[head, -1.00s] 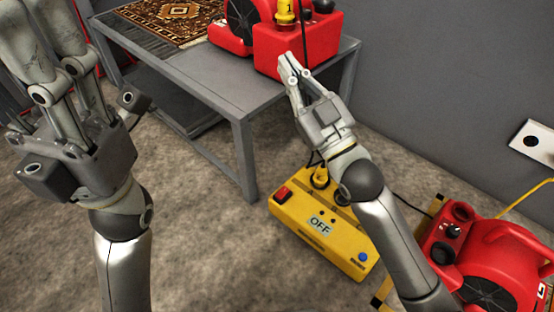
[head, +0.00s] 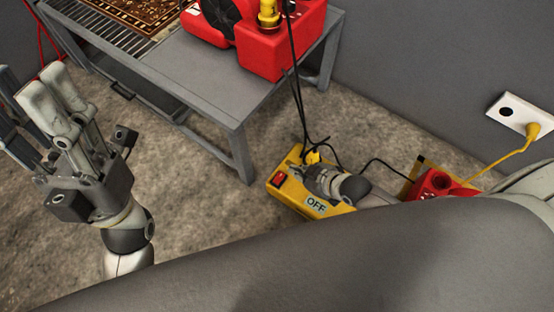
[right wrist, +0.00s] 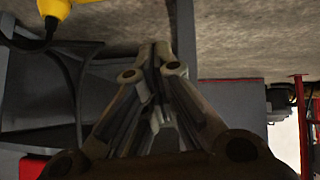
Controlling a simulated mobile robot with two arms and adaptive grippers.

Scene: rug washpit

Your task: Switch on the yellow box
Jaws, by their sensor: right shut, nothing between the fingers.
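The yellow box (head: 288,193) stands on the floor right of the table, with a red rocker switch (head: 279,179) at its left end and a label reading OFF (head: 316,205). My right gripper (head: 293,170) is shut and empty, low over the box, with its fingertips just right of the switch; I cannot tell whether they touch. It also shows in the right wrist view (right wrist: 160,47), fingers together. My right arm hides the box's right part. My left gripper (head: 35,90) is open and empty at the left, away from the box.
A yellow plug (head: 312,157) with black cables stands at the box's back edge. A grey table (head: 225,100) carries a red blower (head: 285,45) and a patterned rug (head: 125,20). Another red machine (head: 436,184) is at the right, below a wall socket (head: 512,115).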

